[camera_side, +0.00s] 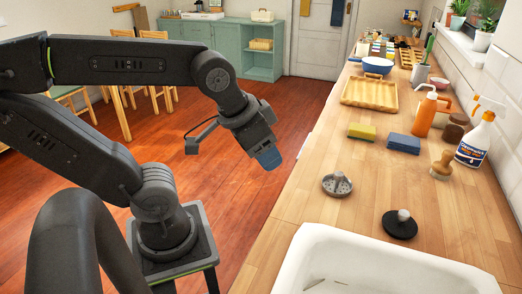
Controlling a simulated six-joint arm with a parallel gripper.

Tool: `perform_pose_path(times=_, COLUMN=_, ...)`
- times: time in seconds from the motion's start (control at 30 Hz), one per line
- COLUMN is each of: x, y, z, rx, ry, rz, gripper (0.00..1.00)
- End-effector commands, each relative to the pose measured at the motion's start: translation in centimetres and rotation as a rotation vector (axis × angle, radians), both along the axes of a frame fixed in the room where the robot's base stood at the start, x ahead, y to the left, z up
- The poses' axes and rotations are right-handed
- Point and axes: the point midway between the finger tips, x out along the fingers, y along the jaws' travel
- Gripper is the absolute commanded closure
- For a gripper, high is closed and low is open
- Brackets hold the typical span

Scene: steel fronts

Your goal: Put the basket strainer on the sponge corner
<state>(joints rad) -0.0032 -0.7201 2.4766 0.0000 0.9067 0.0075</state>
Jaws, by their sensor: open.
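The basket strainer (337,185), a round grey metal piece with a raised centre post, stands on the wooden counter behind the white sink. Two sponges lie farther back: a yellow-green one (362,131) and a blue one (403,143) to its right. I cannot tell which one marks the sponge corner. My gripper (271,160) hangs over the floor just left of the counter edge, up and left of the strainer and apart from it. It points down and is empty; its fingers are small and partly hidden in this view.
A black stopper (399,224) lies right of the strainer, near the sink (330,262). A brush (441,166), a spray bottle (475,139) and an orange dispenser (426,113) stand on the right. A wooden tray (371,92) lies behind the sponges. Counter between strainer and sponges is clear.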

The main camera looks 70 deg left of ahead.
Motion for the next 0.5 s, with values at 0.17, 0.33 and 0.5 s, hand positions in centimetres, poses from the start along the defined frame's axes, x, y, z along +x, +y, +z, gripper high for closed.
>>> perform_pose_path(times=0.17, x=-0.62, y=-0.09, z=-0.32, rx=-0.004, ry=-0.014, rz=0.003, gripper=0.43)
perform_pose_path(times=0.33, x=-0.59, y=-0.08, z=-0.3, rx=-0.004, ry=-0.014, rz=0.003, gripper=0.43)
perform_pose_path(times=0.5, x=-0.55, y=-0.07, z=-0.27, rx=-0.004, ry=-0.013, rz=0.005, gripper=0.43)
